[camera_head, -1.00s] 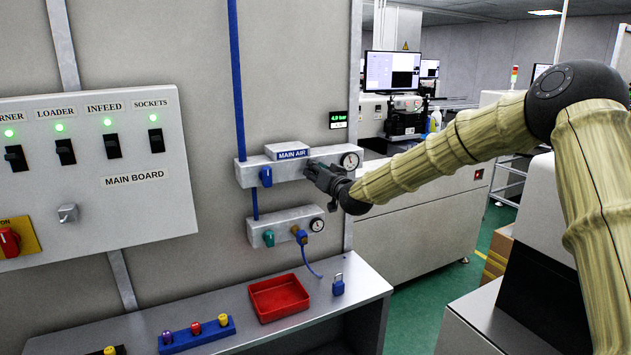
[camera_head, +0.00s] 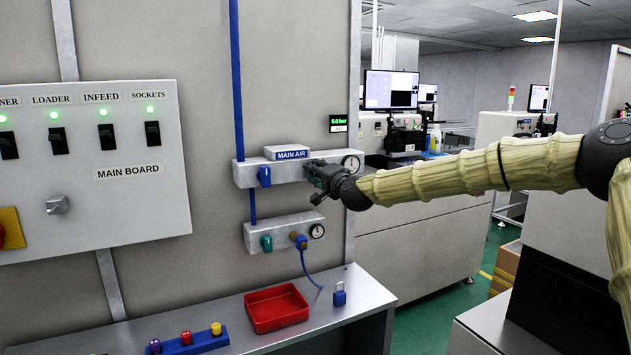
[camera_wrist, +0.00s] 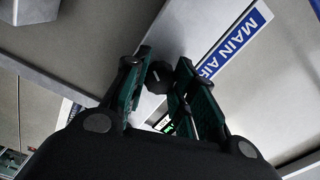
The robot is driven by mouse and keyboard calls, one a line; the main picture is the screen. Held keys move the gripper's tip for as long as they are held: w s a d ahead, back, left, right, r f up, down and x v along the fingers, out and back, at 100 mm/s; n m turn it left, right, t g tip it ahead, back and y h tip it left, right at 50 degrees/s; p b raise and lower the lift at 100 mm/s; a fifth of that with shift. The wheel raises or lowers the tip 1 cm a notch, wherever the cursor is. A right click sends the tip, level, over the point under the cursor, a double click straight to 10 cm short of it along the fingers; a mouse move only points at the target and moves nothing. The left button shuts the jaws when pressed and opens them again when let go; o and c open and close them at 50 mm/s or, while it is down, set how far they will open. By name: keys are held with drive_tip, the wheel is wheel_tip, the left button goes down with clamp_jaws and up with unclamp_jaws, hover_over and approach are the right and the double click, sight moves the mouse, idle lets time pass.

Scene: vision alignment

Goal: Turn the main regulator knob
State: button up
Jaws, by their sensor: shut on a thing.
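The main air unit (camera_head: 285,172) is a pale bar on the grey wall, labelled MAIN AIR, with a blue handle (camera_head: 264,176) at its left and a round gauge (camera_head: 351,165) at its right. My gripper (camera_head: 318,172) is at the bar, between the label and the gauge. In the wrist view, the dark, round regulator knob (camera_wrist: 158,77) sits between the green-padded fingers of my gripper (camera_wrist: 160,88), which are shut on it. The fingers partly hide the knob. In the head view my gripper hides it.
A small display (camera_head: 338,123) with green figures is above the gauge. A lower unit (camera_head: 284,232) has a teal knob and a hanging blue hose. A red tray (camera_head: 276,308) and a blue padlock (camera_head: 339,294) are on the shelf. The main board (camera_head: 95,220) is at the left.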

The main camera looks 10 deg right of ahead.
drive_tip(key=shift+f+m+b, duration=0.15)
drive_tip(key=shift+m+b, duration=0.25)
drive_tip(key=shift+m, duration=0.2)
drive_tip(key=o, duration=1)
drive_tip(key=shift+o, duration=0.2)
drive_tip(key=shift+s, duration=0.1)
drive_tip(key=v, duration=1.2)
